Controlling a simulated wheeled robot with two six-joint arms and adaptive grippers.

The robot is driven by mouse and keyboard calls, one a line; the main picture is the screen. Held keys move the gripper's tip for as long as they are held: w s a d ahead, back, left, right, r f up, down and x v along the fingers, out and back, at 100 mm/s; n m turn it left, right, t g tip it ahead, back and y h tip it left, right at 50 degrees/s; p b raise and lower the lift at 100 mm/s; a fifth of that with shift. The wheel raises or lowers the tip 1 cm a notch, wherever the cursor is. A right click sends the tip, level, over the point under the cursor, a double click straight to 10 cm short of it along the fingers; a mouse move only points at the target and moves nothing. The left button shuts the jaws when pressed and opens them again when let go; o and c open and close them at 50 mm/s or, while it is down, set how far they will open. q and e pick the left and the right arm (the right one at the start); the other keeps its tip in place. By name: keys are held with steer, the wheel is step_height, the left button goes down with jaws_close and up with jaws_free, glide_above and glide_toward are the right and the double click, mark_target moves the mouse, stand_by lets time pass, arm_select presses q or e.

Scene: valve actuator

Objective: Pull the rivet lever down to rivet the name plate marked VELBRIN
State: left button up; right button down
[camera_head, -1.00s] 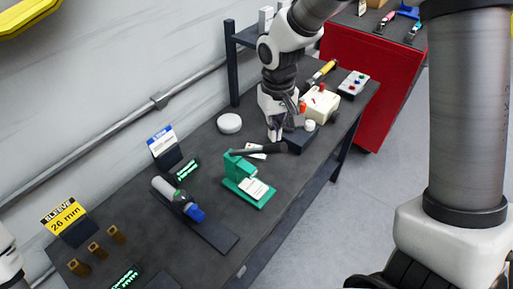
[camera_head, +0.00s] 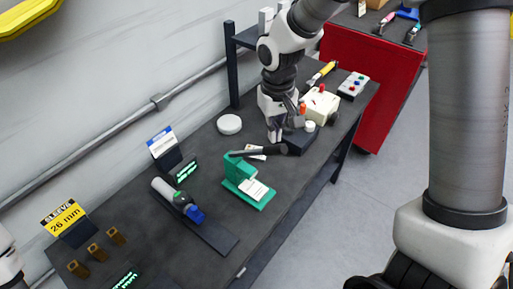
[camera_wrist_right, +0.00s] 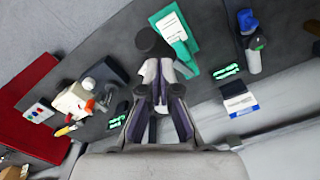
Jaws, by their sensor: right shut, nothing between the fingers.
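The green riveting tool (camera_head: 238,172) stands on the dark bench, with a white plate (camera_head: 254,189) on its base. The print on the plate is too small to read. The tool's dark lever (camera_head: 262,151) sticks out to the right, roughly level, ending in a thick black grip. My right gripper (camera_head: 273,138) is shut and empty, its tips just behind the lever's grip end; contact is unclear. In the right wrist view the closed fingers (camera_wrist_right: 157,66) point at the round black grip end (camera_wrist_right: 150,40), beside the green tool (camera_wrist_right: 177,42). My left gripper's fingers are out of view.
A cream box with a red knob (camera_head: 320,105) and a button box (camera_head: 353,84) stand at the bench's right. A white disc (camera_head: 229,124) lies near the wall. Brass sleeves (camera_head: 97,251) stand far left.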

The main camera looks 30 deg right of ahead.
steer(key=shift+f, duration=0.1)
stand_by(0.3)
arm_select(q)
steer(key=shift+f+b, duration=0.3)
arm_select(e)
steer(key=shift+f, duration=0.45)
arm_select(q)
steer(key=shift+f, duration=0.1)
arm_select(e)
steer(key=shift+s+f, duration=0.1)
arm_select(q)
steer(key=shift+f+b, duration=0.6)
steer(key=shift+b, duration=0.15)
arm_select(e)
steer(key=shift+s+d+f, duration=0.3)
steer(key=shift+s+f, duration=0.3)
steer(key=shift+f, duration=0.2)
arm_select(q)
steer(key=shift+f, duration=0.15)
arm_select(e)
steer(key=shift+f, duration=0.1)
